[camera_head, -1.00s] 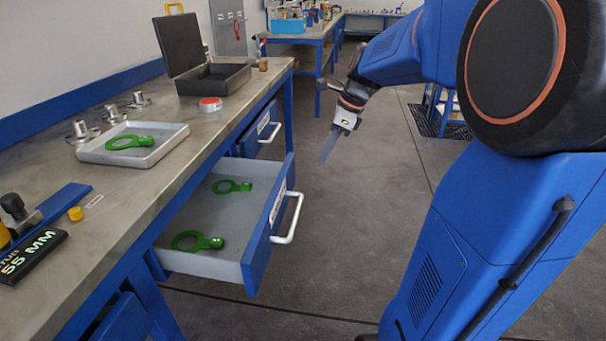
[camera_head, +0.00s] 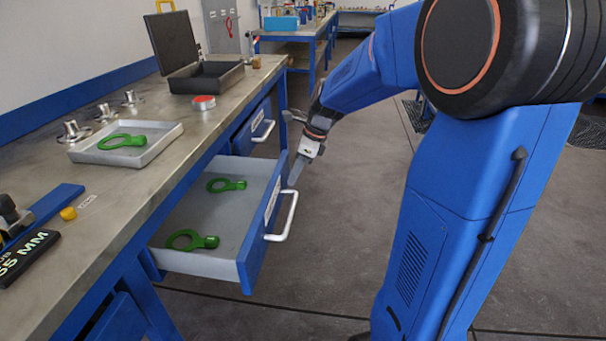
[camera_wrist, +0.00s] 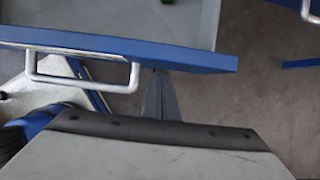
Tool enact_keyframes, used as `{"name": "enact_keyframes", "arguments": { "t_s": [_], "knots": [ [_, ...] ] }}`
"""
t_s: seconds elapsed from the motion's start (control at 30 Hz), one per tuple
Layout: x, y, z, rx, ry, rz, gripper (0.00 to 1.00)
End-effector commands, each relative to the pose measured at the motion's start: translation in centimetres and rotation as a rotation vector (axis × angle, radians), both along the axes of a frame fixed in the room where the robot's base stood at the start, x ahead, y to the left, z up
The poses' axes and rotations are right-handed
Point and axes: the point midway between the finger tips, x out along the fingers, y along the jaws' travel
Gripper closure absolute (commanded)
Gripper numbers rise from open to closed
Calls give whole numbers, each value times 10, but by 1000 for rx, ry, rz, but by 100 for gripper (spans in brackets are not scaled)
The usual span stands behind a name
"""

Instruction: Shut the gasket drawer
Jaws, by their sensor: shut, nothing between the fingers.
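The gasket drawer (camera_head: 222,255) stands pulled out from under the bench, with two green ring-shaped gaskets (camera_head: 226,185) (camera_head: 192,240) lying inside. Its blue front bears a pale bar handle (camera_head: 284,219), which also shows in the wrist view (camera_wrist: 82,82). My gripper (camera_head: 293,177) is shut and empty. It is close to the outer face of the drawer front, near its far end, beyond the handle. In the wrist view the fingers (camera_wrist: 160,95) reach toward the drawer's blue front (camera_wrist: 180,58), beside one end of the handle. I cannot tell whether they touch it.
Another drawer with a handle (camera_head: 263,130) is farther along the bench (camera_head: 150,180). On the bench top are a tray (camera_head: 160,146) with a green gasket, an open black case (camera_head: 207,78), a red-topped puck (camera_head: 203,103) and metal flanged parts.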

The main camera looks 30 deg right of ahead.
Motion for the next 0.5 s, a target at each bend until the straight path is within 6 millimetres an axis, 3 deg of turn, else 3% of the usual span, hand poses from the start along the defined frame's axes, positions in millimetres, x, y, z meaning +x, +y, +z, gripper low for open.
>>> {"name": "enact_keyframes", "arguments": {
  "t_s": [0.5],
  "knots": [
    [4, 5, 0, 0, 0, 0, 100]
  ]
}}
